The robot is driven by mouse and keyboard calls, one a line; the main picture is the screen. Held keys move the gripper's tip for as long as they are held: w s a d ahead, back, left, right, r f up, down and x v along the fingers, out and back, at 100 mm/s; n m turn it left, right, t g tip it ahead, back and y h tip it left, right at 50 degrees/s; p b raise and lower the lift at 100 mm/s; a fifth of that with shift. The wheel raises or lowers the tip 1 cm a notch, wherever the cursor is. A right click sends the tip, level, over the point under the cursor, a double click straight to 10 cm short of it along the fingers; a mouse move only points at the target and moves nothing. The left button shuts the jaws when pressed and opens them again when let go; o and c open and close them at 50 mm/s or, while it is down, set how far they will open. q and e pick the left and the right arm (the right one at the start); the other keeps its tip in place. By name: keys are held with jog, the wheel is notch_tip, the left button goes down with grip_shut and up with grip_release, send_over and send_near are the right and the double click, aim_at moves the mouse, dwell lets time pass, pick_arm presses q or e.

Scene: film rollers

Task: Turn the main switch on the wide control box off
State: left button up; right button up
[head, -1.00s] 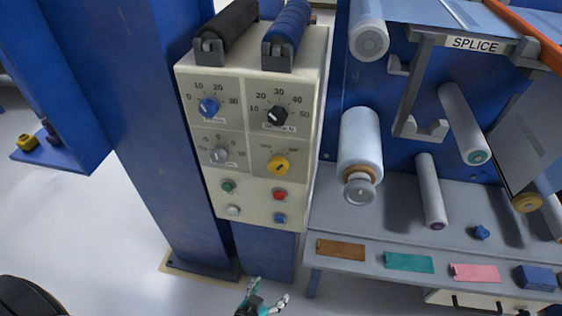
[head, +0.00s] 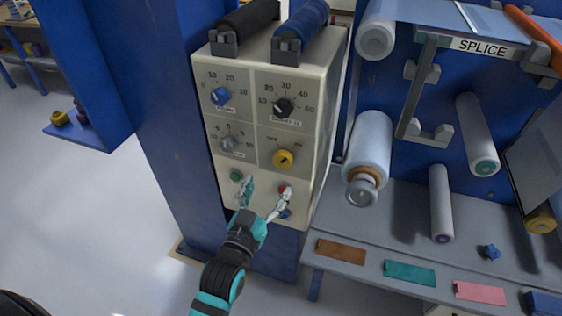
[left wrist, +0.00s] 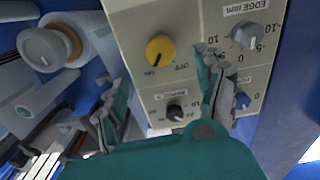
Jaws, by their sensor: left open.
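The wide control box (head: 262,130) is a cream panel fixed on a blue post. Its yellow knob (head: 284,158) sits at the right of the second row, with two small labels above it. It also shows in the left wrist view (left wrist: 160,50), where OFF is readable beside it. A dark mark shows on its face. My left gripper (head: 265,190) is open and empty in front of the lower panel, fingertips below the yellow knob and over the push buttons. The fingers also show spread in the left wrist view (left wrist: 162,75). My right gripper is out of view.
A blue knob (head: 221,97), black knob (head: 283,107) and grey knob (head: 229,145) share the panel. A green button (head: 236,174) sits low left; the red and lower buttons are partly covered by fingers. A white roller (head: 368,145) protrudes at the right.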

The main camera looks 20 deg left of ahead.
aim_at(281, 163)
pick_arm(q)
jog(key=w, duration=1)
jog(key=shift+d, duration=0.15)
jog(key=c, duration=1.2)
